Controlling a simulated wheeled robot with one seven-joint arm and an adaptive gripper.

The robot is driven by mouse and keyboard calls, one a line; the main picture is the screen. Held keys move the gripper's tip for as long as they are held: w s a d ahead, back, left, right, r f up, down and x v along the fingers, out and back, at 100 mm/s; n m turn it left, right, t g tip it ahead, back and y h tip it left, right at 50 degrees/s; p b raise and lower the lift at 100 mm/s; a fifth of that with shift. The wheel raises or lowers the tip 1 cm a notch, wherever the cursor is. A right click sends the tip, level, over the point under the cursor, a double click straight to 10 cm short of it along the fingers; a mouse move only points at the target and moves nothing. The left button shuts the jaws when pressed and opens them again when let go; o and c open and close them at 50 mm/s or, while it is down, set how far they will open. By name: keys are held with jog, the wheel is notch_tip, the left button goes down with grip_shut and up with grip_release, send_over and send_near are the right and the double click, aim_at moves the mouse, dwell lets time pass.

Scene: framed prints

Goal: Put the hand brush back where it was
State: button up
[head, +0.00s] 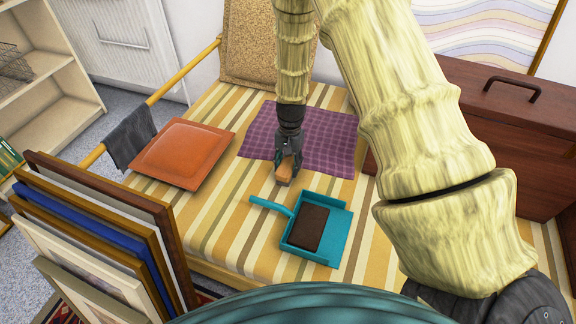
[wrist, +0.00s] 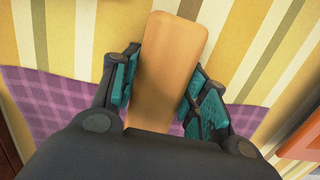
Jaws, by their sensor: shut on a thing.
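My gripper (head: 285,166) is shut on the hand brush (head: 284,178), whose plain tan wooden body shows below the fingers. In the wrist view, the brush (wrist: 170,65) lies lengthwise between the two teal finger pads (wrist: 160,90). Its bristles cannot be made out. The brush is above the striped daybed, near the front edge of a purple checked cloth (head: 325,140); I cannot tell whether it touches the surface. A teal dustpan (head: 335,243) lies in front and to the right, its handle pointing left. A dark brown block (head: 308,228) lies in it.
An orange cushion (head: 183,153) lies left on the striped daybed (head: 225,225). A tan cushion (head: 262,45) stands at the back. Framed prints (head: 110,235) stand front left. A brown wooden case (head: 480,110) is at right. Striped cover between cushion and dustpan is clear.

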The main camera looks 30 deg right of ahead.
aim_at(289, 159)
jog(key=shift+f, duration=0.15)
jog(key=o, duration=1.3)
jog(key=shift+f, duration=0.15)
jog(key=shift+o, duration=0.2)
notch_tip(289, 159, up, 12)
jog(key=w+d+p, duration=0.1)
jog(key=p, duration=0.2)
jog(key=shift+r, duration=0.25)
